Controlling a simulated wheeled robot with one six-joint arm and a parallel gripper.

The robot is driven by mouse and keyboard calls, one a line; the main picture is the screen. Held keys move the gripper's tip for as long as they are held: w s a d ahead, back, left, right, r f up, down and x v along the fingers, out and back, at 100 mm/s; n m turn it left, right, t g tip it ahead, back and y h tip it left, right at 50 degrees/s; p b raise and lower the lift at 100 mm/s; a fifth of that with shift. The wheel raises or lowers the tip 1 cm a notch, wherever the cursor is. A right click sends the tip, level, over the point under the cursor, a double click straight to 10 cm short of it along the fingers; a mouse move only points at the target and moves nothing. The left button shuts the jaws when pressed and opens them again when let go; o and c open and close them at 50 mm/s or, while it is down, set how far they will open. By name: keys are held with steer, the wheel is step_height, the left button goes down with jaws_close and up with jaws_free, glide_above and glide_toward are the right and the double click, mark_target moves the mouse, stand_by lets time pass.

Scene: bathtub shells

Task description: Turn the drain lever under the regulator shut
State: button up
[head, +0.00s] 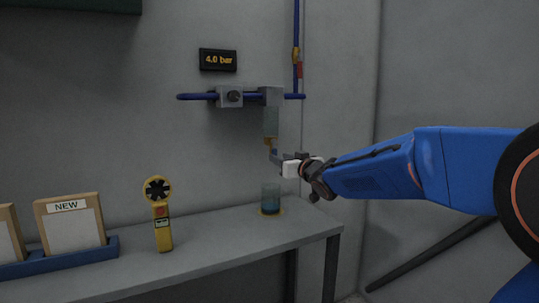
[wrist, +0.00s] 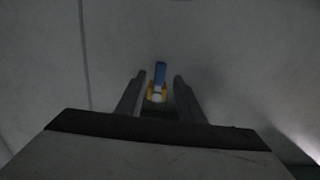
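The regulator (head: 271,97) sits on the blue pipe on the wall, with a grey-green bowl (head: 270,122) below it. A small yellow drain fitting (head: 268,141) with a blue lever (head: 273,150) hangs under the bowl. In the wrist view the blue lever (wrist: 160,70) points up the picture from the yellow fitting (wrist: 157,90). My gripper (head: 275,157) reaches in from the right, right by the lever. In the wrist view my gripper (wrist: 159,78) is open, with one finger on each side of the lever and gaps between. Whether anything touches is not clear.
A glass with blue liquid (head: 270,199) stands on the bench (head: 215,235) below the drain. A display (head: 218,60) reads 4.0 bar. A valve block (head: 229,97) sits left on the pipe. A yellow handheld meter (head: 160,213) and a framed NEW card (head: 70,222) stand left.

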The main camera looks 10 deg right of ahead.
steer(key=x, duration=0.9)
steer(key=shift+w, duration=0.15)
jaws_close()
